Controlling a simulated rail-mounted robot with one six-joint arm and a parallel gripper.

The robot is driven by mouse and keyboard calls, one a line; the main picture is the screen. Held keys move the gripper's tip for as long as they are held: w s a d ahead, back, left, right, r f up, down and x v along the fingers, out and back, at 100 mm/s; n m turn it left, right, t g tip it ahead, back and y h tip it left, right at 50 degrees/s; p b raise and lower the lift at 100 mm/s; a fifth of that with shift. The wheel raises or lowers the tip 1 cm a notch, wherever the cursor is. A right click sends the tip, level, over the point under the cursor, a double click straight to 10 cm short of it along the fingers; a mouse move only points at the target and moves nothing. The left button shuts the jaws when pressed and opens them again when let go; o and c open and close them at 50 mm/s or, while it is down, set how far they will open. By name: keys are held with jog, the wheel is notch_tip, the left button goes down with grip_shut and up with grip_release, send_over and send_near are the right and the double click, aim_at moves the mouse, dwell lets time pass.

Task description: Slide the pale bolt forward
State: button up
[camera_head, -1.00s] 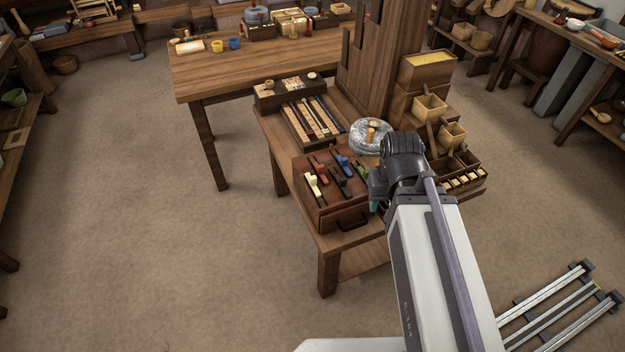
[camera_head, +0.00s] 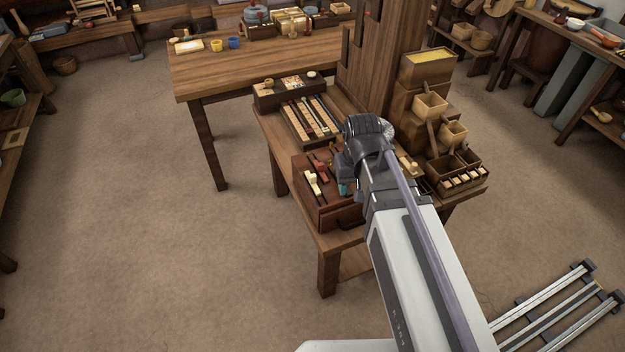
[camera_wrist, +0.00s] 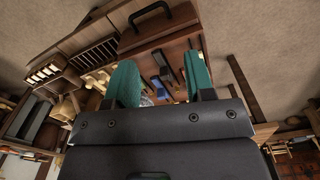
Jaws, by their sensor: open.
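The pale bolt (camera_head: 311,183) is a cream-coloured piece with a knob, at the left of the top of a reddish-brown box (camera_head: 322,212) on the small table. My gripper (camera_head: 343,188) hangs over the right part of this box, to the right of the pale bolt and apart from it. In the wrist view its two green fingers (camera_wrist: 161,82) are spread with nothing gripped between them. Dark and blue bolts (camera_wrist: 164,62) show beyond the gap. I cannot make out the pale bolt in the wrist view; the right finger may hide it.
A red bolt (camera_head: 320,166) lies beside the pale one. The box has a dark front handle (camera_wrist: 150,13). A tray of strips (camera_head: 311,120) stands behind the box. A stepped wooden stand with small bins (camera_head: 430,105) is at the right. Floor is free on the left.

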aim_at(313, 175)
jog(key=w+a+n, duration=0.1)
jog(key=w+a, duration=0.2)
jog(key=w, duration=0.1)
jog(key=w+a+f+n, duration=0.1)
jog(key=w+a, duration=0.2)
jog(key=w, duration=0.2)
jog(key=w+a+f+b, duration=0.1)
jog(key=w+a, duration=0.3)
jog(key=shift+w+n, duration=0.35)
jog(key=shift+n, duration=0.05)
notch_tip(313, 175, down, 10)
jog(key=b, duration=1)
jog(key=shift+f+b, duration=0.25)
jog(key=shift+b, duration=0.1)
jog(key=shift+r, duration=0.1)
jog(key=shift+c, duration=0.5)
grip_shut()
